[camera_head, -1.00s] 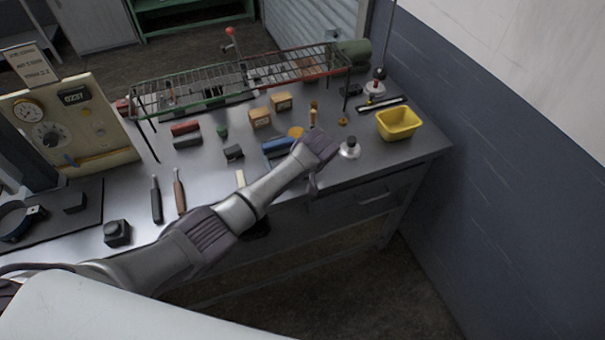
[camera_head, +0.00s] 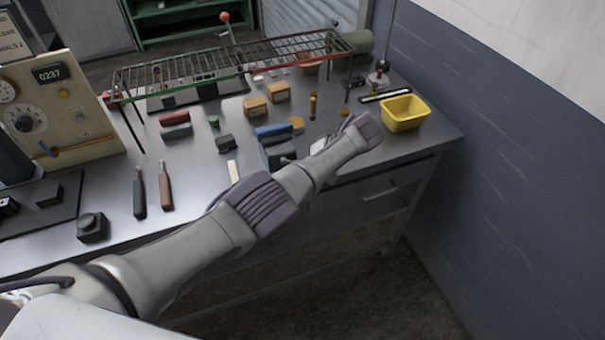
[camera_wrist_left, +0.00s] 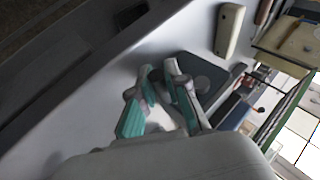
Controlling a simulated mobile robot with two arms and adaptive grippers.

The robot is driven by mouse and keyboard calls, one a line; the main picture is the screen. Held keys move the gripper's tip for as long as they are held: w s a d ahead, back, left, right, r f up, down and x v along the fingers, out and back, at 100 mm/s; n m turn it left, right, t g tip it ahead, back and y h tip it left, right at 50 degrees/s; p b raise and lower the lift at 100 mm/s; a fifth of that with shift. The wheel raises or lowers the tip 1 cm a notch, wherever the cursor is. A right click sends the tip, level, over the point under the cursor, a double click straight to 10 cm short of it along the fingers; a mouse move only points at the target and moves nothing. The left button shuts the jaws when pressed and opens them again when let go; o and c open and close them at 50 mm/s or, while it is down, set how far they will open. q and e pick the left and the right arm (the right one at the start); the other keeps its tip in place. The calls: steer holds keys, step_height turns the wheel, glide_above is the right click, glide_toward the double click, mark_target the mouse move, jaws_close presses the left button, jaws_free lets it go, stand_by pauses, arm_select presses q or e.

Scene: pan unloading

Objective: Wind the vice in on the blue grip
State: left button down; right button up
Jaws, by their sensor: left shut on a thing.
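The vice (camera_head: 277,154) is a low blue-grey block near the bench's front edge, partly behind my left arm. The blue grip (camera_head: 273,131) is a bright blue bar at its far side. In the left wrist view, a dark round part and the vice's grey body (camera_wrist_left: 226,92) lie just beyond the fingers. My left gripper (camera_wrist_left: 161,72) has teal-padded fingers close together at the vice's front, shut on what looks like its handle, which is mostly hidden. In the head view my arm hides the fingers. My right gripper is not in view.
A cream block (camera_head: 234,172) lies left of the vice, with two screwdriver-like tools (camera_head: 165,187) further left. A yellow bin (camera_head: 402,113) stands at the right end. A wire rack (camera_head: 235,62) spans the back. Wooden blocks (camera_head: 256,107) stand behind the vice.

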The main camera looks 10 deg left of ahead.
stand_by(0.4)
arm_select(q)
steer(key=c, duration=1.2)
jaws_free()
steer(key=shift+o, duration=0.2)
steer(key=v, duration=0.7)
steer(key=shift+r, duration=0.15)
steer(key=shift+d, duration=0.1)
